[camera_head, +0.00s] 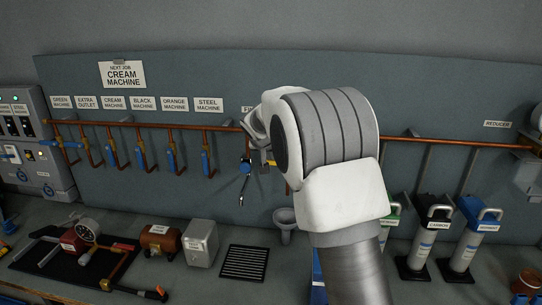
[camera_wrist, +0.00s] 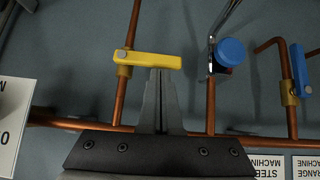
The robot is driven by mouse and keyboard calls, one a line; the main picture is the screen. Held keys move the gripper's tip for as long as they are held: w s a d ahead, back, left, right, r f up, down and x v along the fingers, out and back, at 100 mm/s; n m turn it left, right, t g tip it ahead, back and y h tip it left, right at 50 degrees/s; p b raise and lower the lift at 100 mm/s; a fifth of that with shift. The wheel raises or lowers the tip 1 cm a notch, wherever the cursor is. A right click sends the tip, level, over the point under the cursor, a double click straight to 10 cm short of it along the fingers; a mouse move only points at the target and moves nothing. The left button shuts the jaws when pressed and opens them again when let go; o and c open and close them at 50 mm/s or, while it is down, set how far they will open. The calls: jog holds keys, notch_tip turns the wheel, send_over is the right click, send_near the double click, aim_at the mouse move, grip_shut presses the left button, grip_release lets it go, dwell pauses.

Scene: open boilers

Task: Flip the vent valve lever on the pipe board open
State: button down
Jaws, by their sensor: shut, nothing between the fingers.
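A yellow lever (camera_wrist: 148,60) sits on a vertical copper pipe in the wrist view and lies crosswise to it. A small part of the yellow lever (camera_head: 267,163) shows in the head view, left of my arm. No readable label confirms that it is the vent valve. My gripper (camera_wrist: 160,74) is shut and empty. Its fingertips are at the lever's lower edge in the wrist view, towards its right end; I cannot tell whether they touch it. In the head view my wrist hides most of this spot. The pipe board (camera_head: 430,160) stands upright behind the counter.
A blue round knob (camera_wrist: 231,52) on a neighbouring pipe stands close right of the fingers. Several blue-levered outlets (camera_head: 170,161) hang from a horizontal copper pipe (camera_head: 150,125). Canisters (camera_head: 468,240), a drain grate (camera_head: 244,263) and a gauge assembly (camera_head: 88,232) stand on the counter.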

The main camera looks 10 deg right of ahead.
jog(key=shift+a+f+h+b, duration=0.15)
jog(key=shift+f+h+b, duration=0.2)
jog(key=shift+b, duration=0.1)
notch_tip(320, 180, down, 8)
jog(key=d+n+g+h+b, duration=0.1)
jog(key=n+h+b, duration=0.5)
jog(key=b, duration=0.8)
jog(key=shift+h, duration=1.75)
jog(key=shift+s+d, duration=0.1)
jog(key=shift+s, duration=0.05)
jog(key=shift+r, duration=0.1)
jog(key=v, duration=1.7)
jog(key=shift+a, duration=0.2)
